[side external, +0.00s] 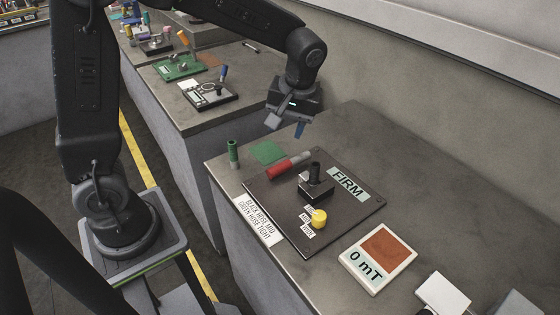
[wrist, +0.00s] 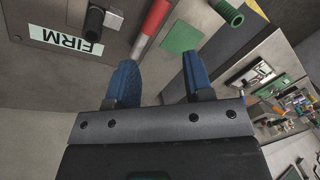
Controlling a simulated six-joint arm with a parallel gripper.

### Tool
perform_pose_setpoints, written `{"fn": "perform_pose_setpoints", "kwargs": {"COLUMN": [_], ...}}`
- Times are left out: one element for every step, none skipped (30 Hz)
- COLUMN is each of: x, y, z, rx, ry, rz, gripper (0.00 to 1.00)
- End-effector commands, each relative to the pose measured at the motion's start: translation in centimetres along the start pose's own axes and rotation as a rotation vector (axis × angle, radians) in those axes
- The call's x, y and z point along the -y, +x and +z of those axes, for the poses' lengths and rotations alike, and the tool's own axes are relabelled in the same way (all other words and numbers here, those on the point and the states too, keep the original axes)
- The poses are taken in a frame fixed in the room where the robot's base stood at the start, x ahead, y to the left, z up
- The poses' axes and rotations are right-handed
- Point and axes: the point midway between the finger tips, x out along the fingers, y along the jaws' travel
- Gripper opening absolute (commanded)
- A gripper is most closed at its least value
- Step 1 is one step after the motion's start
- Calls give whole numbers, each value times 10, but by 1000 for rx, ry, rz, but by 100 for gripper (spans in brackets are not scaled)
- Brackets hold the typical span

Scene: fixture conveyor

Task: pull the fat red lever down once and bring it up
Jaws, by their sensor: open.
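The fat red lever (side external: 284,168) has a thick red grip and a grey end, and lies low and slanted at the upper left of a dark panel (side external: 345,222). In the wrist view the red lever (wrist: 156,16) shows at the top, partly cut by the frame edge. My gripper (side external: 286,126) hangs above the bench, behind the red lever and apart from it. Its blue fingers are open and empty; the wrist view shows the gap between them (wrist: 162,62). The lever's pivot is not clear.
A black upright handle on a block (side external: 315,180) stands close beside the lever, near a FIRM label (side external: 348,184). A yellow knob (side external: 319,217), green cylinder (side external: 233,152), green patch (side external: 268,153) and 0 mT display (side external: 378,258) are around. Bench space behind the panel is clear.

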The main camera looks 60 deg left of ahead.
Motion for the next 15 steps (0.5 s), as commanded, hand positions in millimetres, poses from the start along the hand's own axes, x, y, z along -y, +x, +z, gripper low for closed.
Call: {"fn": "perform_pose_setpoints", "kwargs": {"x": [0, 0, 0, 0, 0, -1, -1, -1, -1, -1, -1, -1, -1, -1, -1], "y": [2, 3, 5, 6, 7, 8, 8, 9, 10, 10, 11, 11, 12, 13, 16], "z": [0, -1, -1, -1, -1, -2, -2, -2, -2, -2, -2, -2, -2, -2, -2], "rx": [-10, -17, -26, -33, -39, -48, -54, -59, -64, -68, -71, -73, -74, -75, -74], "ry": [118, 194, 289, 355, 417, 490, 539, 581, 630, 659, 683, 707, 718, 727, 733], "rz": [8, 14, 19, 22, 24, 28, 29, 30, 31, 31, 32, 32, 32, 31, 31], "gripper": [52, 55, 55, 55, 55, 55, 55, 55, 55, 55, 55, 55, 55, 55, 55]}}
